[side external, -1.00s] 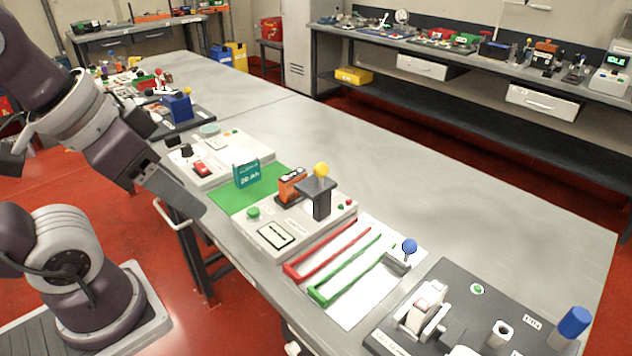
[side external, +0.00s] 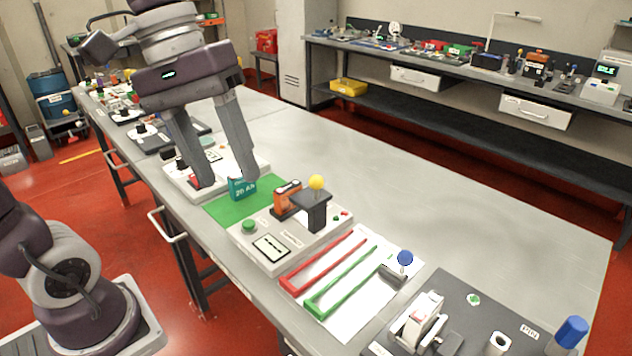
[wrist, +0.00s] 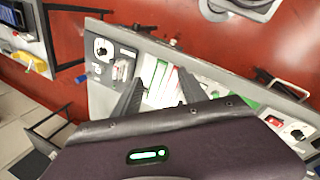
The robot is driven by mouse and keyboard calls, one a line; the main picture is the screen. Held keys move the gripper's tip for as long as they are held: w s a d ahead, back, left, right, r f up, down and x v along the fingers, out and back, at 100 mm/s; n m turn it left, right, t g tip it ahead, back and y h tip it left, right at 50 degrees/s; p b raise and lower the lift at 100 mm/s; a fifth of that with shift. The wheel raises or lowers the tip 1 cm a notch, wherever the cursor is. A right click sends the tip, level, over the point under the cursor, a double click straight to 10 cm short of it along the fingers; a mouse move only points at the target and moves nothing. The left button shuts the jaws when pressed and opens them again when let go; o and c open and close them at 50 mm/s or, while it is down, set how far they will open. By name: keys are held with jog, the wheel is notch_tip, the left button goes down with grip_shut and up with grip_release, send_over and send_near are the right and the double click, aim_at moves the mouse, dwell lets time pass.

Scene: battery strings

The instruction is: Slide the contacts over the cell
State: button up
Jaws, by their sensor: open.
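A grey-white tester box (side external: 335,232) has a green button, a display and an orange block (side external: 287,196) on top, which may be the cell. Beside that block on the right stands a black bracket (side external: 317,212) with a yellow ball knob (side external: 316,182), perhaps the sliding contacts. A teal block marked "20 Ah" (side external: 243,190) stands on a green mat (side external: 222,210). My gripper (side external: 228,184) is open and points down, left of the tester, with its right finger overlapping the teal block in the picture. I cannot tell whether they touch. In the wrist view the open fingers (wrist: 161,77) show nothing clearly held.
A white sheet with a red rail (side external: 325,262) and a green rail (side external: 340,282) lies right of the tester, with a blue-knobbed handle (side external: 404,259). A dark fixture board (side external: 465,310) is at the near right. A switch panel (side external: 180,178) is behind the mat. The table's far side is clear.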

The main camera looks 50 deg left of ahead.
jog(key=w+n+g+h, duration=0.2)
jog(key=w+n+h, duration=0.35)
jog(key=w, duration=0.25)
jog(key=n+t+h, duration=0.3)
jog(key=n+h, duration=0.5)
jog(key=n, duration=0.1)
send_over(317, 180)
jog(key=s+a, duration=0.2)
jog(key=a, duration=0.3)
notch_tip(317, 180, down, 17)
jog(key=w+a+n+t, duration=0.1)
jog(key=a+n, duration=0.1)
jog(key=a, duration=0.1)
jog(key=shift+h, duration=0.45)
jog(key=d, duration=0.2)
jog(key=w+d, duration=0.1)
jog(key=d, duration=0.3)
jog(key=shift+w+d+f, duration=0.25)
jog(key=shift+w+d, duration=0.1)
jog(key=shift+d, duration=0.25)
grip_shut()
